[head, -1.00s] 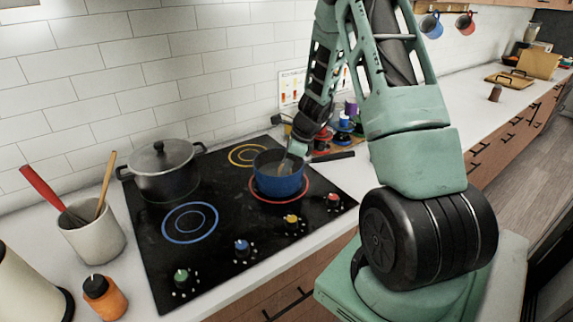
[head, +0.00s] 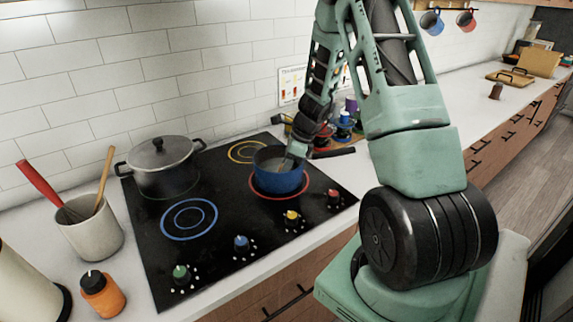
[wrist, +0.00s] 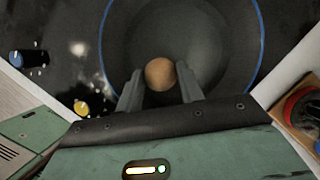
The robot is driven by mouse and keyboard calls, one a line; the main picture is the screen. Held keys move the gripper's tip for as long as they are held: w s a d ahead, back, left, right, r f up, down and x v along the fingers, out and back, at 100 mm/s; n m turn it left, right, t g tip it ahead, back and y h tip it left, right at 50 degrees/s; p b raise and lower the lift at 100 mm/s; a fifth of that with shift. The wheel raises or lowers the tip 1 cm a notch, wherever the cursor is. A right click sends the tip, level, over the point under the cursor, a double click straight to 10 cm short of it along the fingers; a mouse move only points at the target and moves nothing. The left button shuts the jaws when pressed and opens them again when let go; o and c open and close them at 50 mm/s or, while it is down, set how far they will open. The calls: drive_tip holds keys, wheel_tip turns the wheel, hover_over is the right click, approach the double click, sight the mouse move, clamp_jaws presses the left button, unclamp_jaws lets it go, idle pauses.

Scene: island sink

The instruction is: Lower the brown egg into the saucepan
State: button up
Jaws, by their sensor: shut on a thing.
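The brown egg (wrist: 160,74) shows between the two fingers of my gripper (wrist: 160,84) in the wrist view, and the gripper is shut on it. The blue saucepan (head: 279,183) sits on the red-ringed burner, and its dark inside (wrist: 205,40) lies around and beneath the egg in the wrist view. In the head view my gripper (head: 289,162) reaches down into the pan's opening. The egg cannot be made out there. Whether the egg touches the pan's bottom cannot be told.
A lidded grey pot (head: 160,168) stands at the back left of the black cooktop (head: 215,258). Coloured knobs (head: 241,243) line its front. A utensil crock (head: 90,228) and an orange bottle (head: 102,296) stand to the left. The blue-ringed burner (head: 189,219) is bare.

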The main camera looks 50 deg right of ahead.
drive_tip(key=shift+f, duration=0.1)
drive_tip(key=o, duration=0.7)
drive_tip(key=b+v, duration=0.1)
drive_tip(key=v, duration=1.6)
drive_tip(key=shift+d, duration=0.1)
